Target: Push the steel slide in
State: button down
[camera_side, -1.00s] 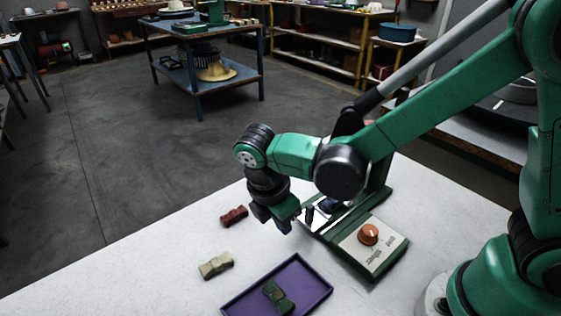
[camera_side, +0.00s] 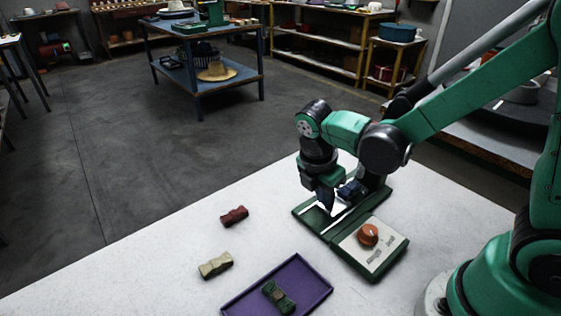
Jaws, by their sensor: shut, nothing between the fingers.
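The green press unit (camera_side: 365,268) lies on the white table, with an orange knob (camera_side: 368,234) on its pale panel. The bright steel slide (camera_side: 339,209) shows on the back part of the unit, partly hidden by my gripper. A dark blue block (camera_side: 350,189) sits at the unit just behind and right of the fingers. My gripper (camera_side: 326,208) is shut and empty, pointing down low over the left part of the unit beside the slide. I cannot tell whether the fingers touch the slide.
A purple tray (camera_side: 318,270) holding a dark green block (camera_side: 278,297) lies at the front. A red block (camera_side: 234,216) and a beige block (camera_side: 215,265) lie on the table at left. The white table (camera_side: 150,270) is clear around them.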

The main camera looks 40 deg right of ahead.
jog(key=shift+d, duration=1.4)
